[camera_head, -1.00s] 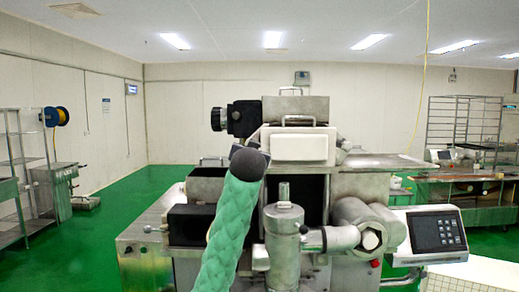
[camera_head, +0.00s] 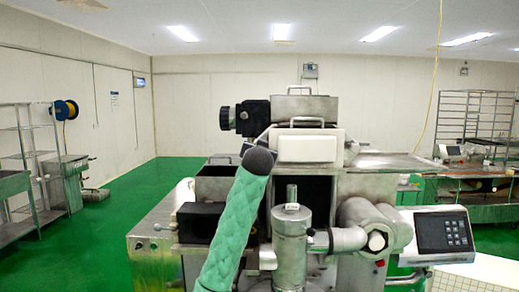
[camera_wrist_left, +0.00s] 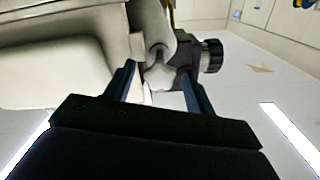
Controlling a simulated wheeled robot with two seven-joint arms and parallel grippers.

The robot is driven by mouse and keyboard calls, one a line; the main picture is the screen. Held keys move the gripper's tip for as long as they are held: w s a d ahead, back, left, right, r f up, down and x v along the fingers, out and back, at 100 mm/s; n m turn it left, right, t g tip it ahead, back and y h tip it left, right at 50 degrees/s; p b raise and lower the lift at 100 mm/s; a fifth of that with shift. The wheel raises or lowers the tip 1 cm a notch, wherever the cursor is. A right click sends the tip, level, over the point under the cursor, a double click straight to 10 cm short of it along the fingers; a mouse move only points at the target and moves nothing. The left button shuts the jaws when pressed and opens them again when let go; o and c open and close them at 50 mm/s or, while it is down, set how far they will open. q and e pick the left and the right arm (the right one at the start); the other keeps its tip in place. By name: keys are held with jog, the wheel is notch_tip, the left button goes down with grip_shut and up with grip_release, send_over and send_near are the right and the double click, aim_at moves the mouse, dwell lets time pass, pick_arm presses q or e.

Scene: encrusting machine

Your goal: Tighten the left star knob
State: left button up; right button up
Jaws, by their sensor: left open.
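In the left wrist view my left gripper (camera_wrist_left: 160,92) is open, its two dark fingers apart. A pale, rounded lobed knob (camera_wrist_left: 160,76), which looks like the left star knob, appears between the fingers beside a grey metal part. Whether the fingers touch it I cannot tell. The pale box-shaped housing (camera_wrist_left: 55,72) is to its left and a black ribbed cylinder (camera_wrist_left: 212,55) to its right. In the head view the encrusting machine (camera_head: 310,110) stands ahead with its white front box (camera_head: 305,146).
A green quilted limb with a dark round end (camera_head: 258,160) hides part of the machine's front. A metal cylinder (camera_head: 291,235) and control panel (camera_head: 443,233) are at the front right. Green floor (camera_head: 110,220) is clear at left, beside a metal shelf (camera_head: 35,150).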

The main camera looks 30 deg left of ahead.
pick_arm(q)
jog(key=c, duration=1)
pick_arm(e)
jog(key=shift+d, duration=0.1)
pick_arm(q)
jog(key=shift+m, duration=0.3)
jog(key=shift+m+p, duration=2.6)
jog(key=shift+m, duration=5.6)
pick_arm(e)
jog(key=s+d+g, duration=0.1)
jog(key=s, duration=1)
jog(key=shift+s+d+f, duration=0.15)
jog(key=shift+s+d, duration=0.15)
jog(key=shift+s, duration=0.1)
